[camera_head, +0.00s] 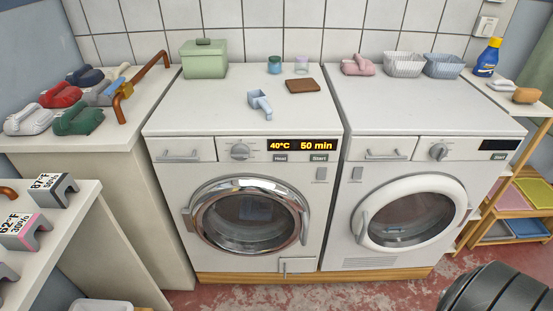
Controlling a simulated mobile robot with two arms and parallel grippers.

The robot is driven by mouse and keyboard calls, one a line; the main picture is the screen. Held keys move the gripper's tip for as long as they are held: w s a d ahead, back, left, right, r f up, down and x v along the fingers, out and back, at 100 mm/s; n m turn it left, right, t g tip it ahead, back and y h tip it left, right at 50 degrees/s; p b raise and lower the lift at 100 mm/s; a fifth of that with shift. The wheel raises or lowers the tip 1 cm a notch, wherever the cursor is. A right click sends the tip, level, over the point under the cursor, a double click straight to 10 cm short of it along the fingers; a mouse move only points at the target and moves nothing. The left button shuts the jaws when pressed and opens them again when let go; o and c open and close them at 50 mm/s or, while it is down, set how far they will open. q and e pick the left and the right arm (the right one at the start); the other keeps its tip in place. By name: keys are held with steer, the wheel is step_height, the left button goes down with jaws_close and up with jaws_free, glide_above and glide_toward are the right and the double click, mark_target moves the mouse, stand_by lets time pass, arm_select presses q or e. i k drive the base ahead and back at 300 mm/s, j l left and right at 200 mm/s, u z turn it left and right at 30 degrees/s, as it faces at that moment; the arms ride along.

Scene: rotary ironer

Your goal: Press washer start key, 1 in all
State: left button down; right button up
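The washer (165,172) is the left white machine, with a chrome-ringed round door (249,215) that is shut. Its lit display (301,145) reads 40°C and 50 min in orange. Below the display are two small grey keys; the right one is the Start key (319,157), and the left one (281,158) has a label too small to read surely. A round knob (239,151) sits left of the display. Nothing covers the Start key. Neither of my grippers is in view.
A second white machine (345,230) stands on the right, with a dark display and its own Start key (499,156). A blue scoop (260,103), a brown block (303,86) and a green box (204,60) are on the washer top.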

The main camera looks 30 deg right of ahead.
mark_target(313, 158)
steer(key=l, duration=1.1)
steer(key=k+l, duration=0.15)
steer(key=l, duration=0.95)
